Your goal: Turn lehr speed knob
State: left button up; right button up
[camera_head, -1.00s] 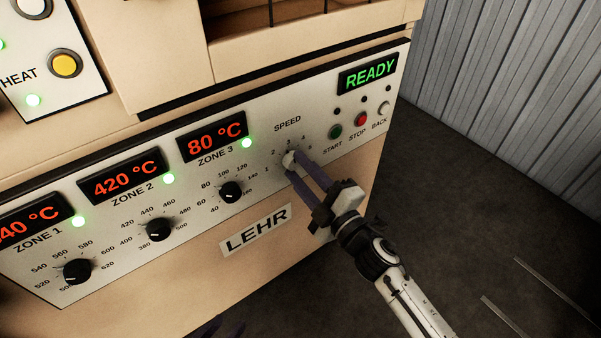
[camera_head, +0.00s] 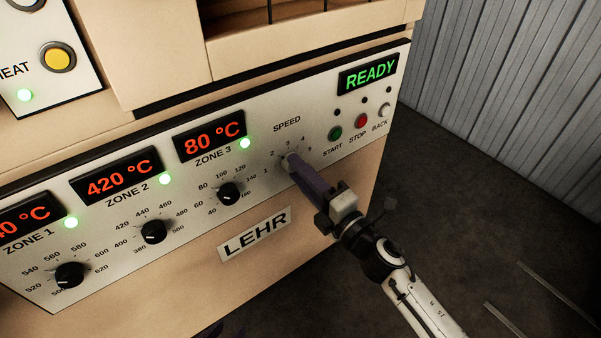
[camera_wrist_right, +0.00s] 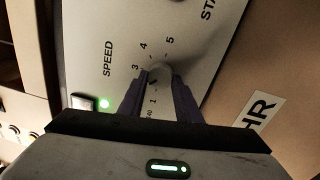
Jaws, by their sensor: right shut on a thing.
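The lehr speed knob (camera_head: 287,157) sits under the SPEED label on the white control panel (camera_head: 310,115), amid a numbered scale. My right gripper (camera_head: 292,161) is shut on it, with purple fingers mostly covering it in the head view. I cannot tell which mark the knob points to. Only a dark trace of my left gripper (camera_head: 236,331) shows at the bottom edge; its jaws are unclear.
Three black zone knobs, with the Zone 3 knob (camera_head: 229,194) nearest, lie left of the speed knob. The green start button (camera_head: 335,134), red stop button (camera_head: 361,121) and back button (camera_head: 384,110) are to its right. The display (camera_head: 369,74) reads READY. Open floor lies right.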

dwell(0.3)
jog(key=o, duration=1.1)
jog(key=shift+c, duration=0.2)
jog(key=v, duration=1)
jog(key=shift+p, duration=0.3)
jog(key=shift+s+d, duration=0.1)
jog(key=shift+d, duration=0.05)
